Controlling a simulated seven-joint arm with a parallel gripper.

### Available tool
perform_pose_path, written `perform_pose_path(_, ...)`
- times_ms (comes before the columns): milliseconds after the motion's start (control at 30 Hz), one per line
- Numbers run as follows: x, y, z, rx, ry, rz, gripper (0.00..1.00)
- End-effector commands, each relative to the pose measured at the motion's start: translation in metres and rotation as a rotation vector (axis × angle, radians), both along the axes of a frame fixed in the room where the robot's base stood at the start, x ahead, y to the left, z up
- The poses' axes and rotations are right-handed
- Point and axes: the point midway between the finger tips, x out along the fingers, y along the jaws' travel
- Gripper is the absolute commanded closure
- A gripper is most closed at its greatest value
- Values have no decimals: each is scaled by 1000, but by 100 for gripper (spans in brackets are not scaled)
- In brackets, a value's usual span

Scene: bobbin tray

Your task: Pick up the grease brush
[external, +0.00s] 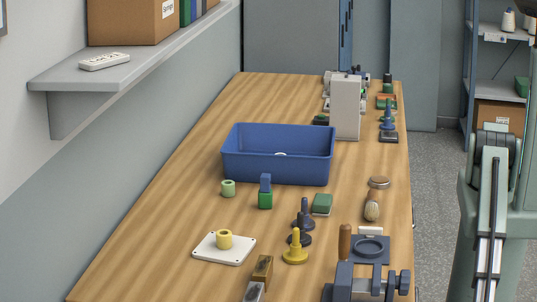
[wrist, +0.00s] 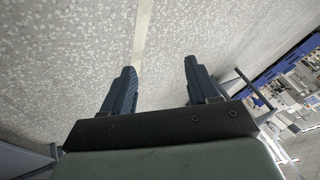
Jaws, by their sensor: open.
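A small brush (external: 372,208) with a pale, rounded tuft lies on the wooden table's right side in the external view; it looks like the grease brush. A round brown-topped thing (external: 379,182) is just behind it. My gripper (wrist: 159,66) shows in the wrist view with its two dark fingers spread and nothing between them. That view faces a speckled grey surface, and the brush is not in it. In the external view my arm is at the right, beside the table, and the gripper cannot be made out.
A blue bin (external: 278,168) stands mid-table. Yellow (external: 295,250) and dark pegged pieces, a green block (external: 322,204) and a white plate (external: 224,248) lie nearer. A dark clamp-like fixture (external: 365,285) and an upright wooden handle (external: 345,241) stand in front of the brush.

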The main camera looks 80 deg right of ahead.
Motion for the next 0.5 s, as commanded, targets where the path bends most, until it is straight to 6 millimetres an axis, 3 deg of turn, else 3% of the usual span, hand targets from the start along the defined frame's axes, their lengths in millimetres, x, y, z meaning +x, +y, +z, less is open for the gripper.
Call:
perform_pose_path(33, -22, 10, 11, 29, 8, 27, 40)
perform_pose_path(100, -48, 21, 24, 64, 20, 56, 40)
perform_pose_path(267, -97, 46, 65, 141, 44, 108, 40)
perform_pose_path(400, -114, 65, 102, 180, 56, 114, 40)
perform_pose_path(500, -113, 78, 131, 199, 58, 103, 40)
